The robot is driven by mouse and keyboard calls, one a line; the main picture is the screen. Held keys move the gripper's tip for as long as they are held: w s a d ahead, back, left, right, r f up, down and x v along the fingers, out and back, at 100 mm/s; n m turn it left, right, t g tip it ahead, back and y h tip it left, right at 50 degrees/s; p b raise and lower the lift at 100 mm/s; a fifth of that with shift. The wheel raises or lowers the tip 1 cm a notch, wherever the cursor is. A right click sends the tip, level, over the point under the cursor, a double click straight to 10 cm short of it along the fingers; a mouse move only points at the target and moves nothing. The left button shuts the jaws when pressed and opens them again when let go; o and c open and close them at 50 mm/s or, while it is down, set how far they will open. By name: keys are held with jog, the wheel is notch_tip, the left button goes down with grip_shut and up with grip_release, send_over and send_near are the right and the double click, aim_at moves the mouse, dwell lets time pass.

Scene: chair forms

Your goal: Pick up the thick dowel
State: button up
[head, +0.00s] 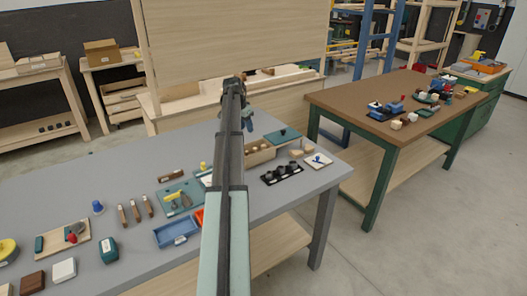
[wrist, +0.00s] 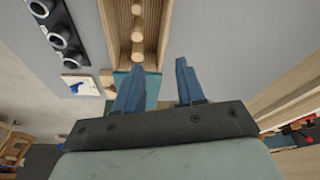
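My gripper (wrist: 157,68) is open and empty, its two blue fingers apart over grey tabletop in the wrist view. In the head view my gripper (head: 248,118) is over the far part of the grey table, partly hidden by my arm. A long wooden holder (wrist: 110,20) lies beyond the left finger, with several round wooden pegs in a row; one peg (wrist: 137,36) shows near its middle. I cannot tell which one is the thick dowel. The holder also shows in the head view (head: 258,154), partly behind my arm. A teal piece (wrist: 152,88) lies partly behind the left finger.
A black rack with round cups (head: 282,174) and a white tile with a blue item (head: 318,161) are right of the holder in the head view. A blue tray (head: 176,232) and several tools lie left of my arm. A brown-topped table (head: 350,97) stands right.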

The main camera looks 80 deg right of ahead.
jog(key=m, duration=0.1)
send_near(263, 146)
notch_tip(263, 146, up, 2)
jog(key=shift+y, duration=0.3)
jog(key=x, duration=1.3)
jog(key=shift+w+d+f, duration=0.15)
jog(key=shift+d, duration=0.15)
grip_shut()
